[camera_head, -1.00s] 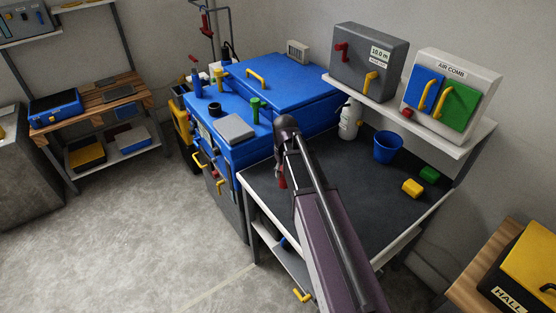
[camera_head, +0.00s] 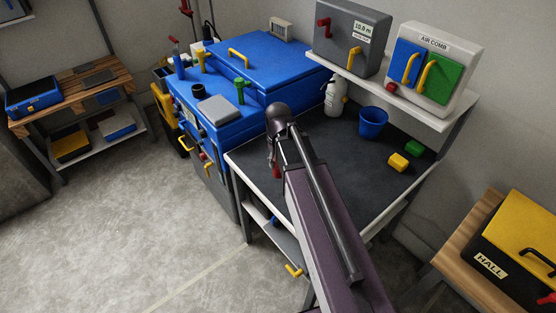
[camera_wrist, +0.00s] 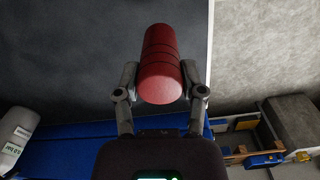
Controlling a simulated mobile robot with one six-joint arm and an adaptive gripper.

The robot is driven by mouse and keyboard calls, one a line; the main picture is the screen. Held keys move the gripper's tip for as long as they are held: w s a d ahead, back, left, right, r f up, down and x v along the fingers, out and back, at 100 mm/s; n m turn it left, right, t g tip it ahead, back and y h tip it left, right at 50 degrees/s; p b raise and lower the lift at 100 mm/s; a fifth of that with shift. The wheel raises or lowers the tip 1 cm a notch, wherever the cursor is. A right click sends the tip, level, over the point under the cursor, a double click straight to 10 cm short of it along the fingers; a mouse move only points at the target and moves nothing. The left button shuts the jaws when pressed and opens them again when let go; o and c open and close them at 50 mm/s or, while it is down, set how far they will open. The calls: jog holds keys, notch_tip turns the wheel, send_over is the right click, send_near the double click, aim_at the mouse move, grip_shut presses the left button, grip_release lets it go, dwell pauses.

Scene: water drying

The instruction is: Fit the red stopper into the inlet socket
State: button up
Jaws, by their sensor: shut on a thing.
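The red stopper (camera_wrist: 160,65) is a ridged red cylinder, held between the two fingers of my gripper (camera_wrist: 160,78) in the wrist view. In the head view a small part of the stopper (camera_head: 276,171) shows below the end of my arm, over the left edge of the dark-topped bench. The gripper itself is mostly hidden there by my arm. The blue machine (camera_head: 272,55) stands beyond and to the left, with blue, yellow and green fittings on its top. I cannot tell which part is the inlet socket. The stopper touches no fitting that I can see.
The dark bench top (camera_head: 335,165) holds a white bottle (camera_head: 335,95), a blue bucket (camera_head: 373,122), a yellow block (camera_head: 398,162) and a green block (camera_head: 414,148). A shelf above carries a grey box (camera_head: 350,38) and an air box (camera_head: 432,68). Open floor lies left.

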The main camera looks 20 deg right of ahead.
notch_tip(320, 180, up, 20)
jog(key=p, duration=2)
jog(key=shift+s, duration=0.15)
